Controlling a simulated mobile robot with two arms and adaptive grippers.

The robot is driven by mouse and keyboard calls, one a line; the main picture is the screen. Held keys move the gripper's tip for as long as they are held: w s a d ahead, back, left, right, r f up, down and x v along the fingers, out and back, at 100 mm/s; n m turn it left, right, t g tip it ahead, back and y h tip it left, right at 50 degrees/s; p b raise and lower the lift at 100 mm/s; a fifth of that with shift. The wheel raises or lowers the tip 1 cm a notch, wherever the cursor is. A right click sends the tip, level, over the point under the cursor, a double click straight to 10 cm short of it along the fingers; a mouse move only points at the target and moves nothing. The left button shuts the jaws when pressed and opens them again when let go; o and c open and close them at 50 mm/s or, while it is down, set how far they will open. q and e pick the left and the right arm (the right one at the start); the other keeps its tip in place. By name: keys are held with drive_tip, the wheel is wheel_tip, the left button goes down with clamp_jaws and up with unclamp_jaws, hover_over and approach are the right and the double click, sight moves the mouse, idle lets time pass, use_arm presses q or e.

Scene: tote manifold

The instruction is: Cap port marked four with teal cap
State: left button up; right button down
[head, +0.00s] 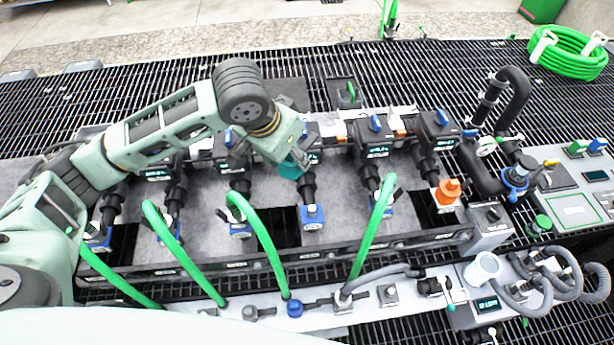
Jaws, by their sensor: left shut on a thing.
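My left gripper (291,152) reaches in from the left over the middle of the manifold. It is shut on the teal cap (292,167), which shows as a small teal patch at the fingertips, partly hidden by the gripper. Below and right of it, a dark pipe branch ends in a blue-collared port (312,216) with no hose on it. The cap is apart from that port's end. The port numbers are too small to read, so I cannot tell which is marked four. My right gripper is out of view.
Green hoses (262,246) rise to several neighbouring ports. An orange cap (447,191) sits on the rightmost branch. A white cup (483,268) and grey hoses (560,275) stand at front right. A coiled green hose (568,54) lies at back right on the grating.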

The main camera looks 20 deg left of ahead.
use_arm(q)
drive_tip(key=w+d+f+m+g+h, duration=0.15)
drive_tip(key=w+f+m, duration=0.25)
drive_tip(key=f, duration=0.4)
drive_tip(key=m, duration=0.5)
hover_over(314, 207)
wheel_tip(314, 207, down, 8)
drive_tip(key=shift+g+h, duration=0.35)
drive_tip(key=shift+g, duration=0.1)
drive_tip(key=f+b, duration=0.2)
drive_tip(key=f, duration=0.1)
drive_tip(key=f+b, duration=0.1)
drive_tip(key=b, duration=0.1)
drive_tip(key=shift+s+a+f, duration=0.2)
drive_tip(key=shift+a+f, duration=0.05)
drive_tip(key=shift+f, duration=0.05)
drive_tip(key=shift+f+b, duration=0.5)
drive_tip(key=shift+f, duration=0.05)
drive_tip(key=shift+f+b, duration=1.15)
drive_tip(key=shift+f, duration=0.85)
drive_tip(key=shift+f+b, duration=0.8)
drive_tip(key=shift+f, duration=0.6)
